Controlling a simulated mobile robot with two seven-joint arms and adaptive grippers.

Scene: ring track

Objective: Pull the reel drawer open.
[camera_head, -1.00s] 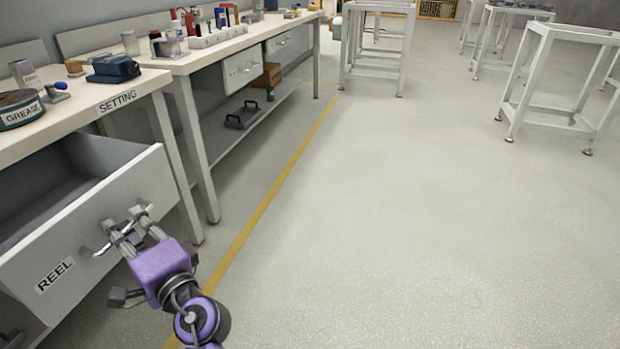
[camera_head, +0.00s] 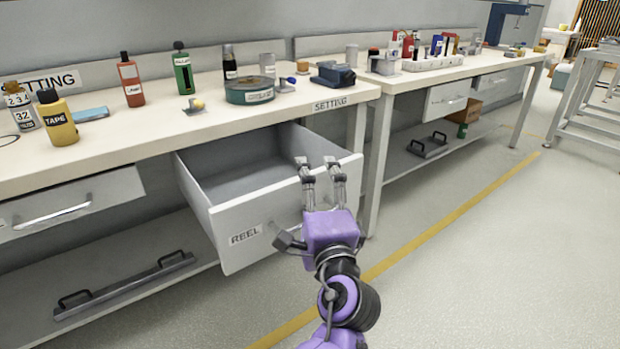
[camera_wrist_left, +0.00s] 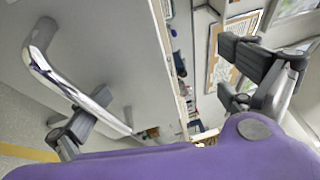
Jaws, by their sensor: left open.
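The reel drawer (camera_head: 236,218), a pale grey box labelled REEL, stands pulled well out from under the bench. The part of its inside that shows is empty. My left gripper (camera_head: 320,166) is open, with its fingertips at the upper right part of the drawer front in the head view. In the left wrist view the drawer's bar handle (camera_wrist_left: 66,72) runs along the left, beside one finger, and nothing is held between the fingers. Whether that finger touches the handle I cannot tell. In the head view my gripper mostly hides the handle. My right gripper is not in view.
The bench top (camera_head: 160,128) above carries bottles and a round green tin (camera_head: 249,91). A bench leg (camera_head: 380,165) stands right of the drawer. Floor to the right is clear.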

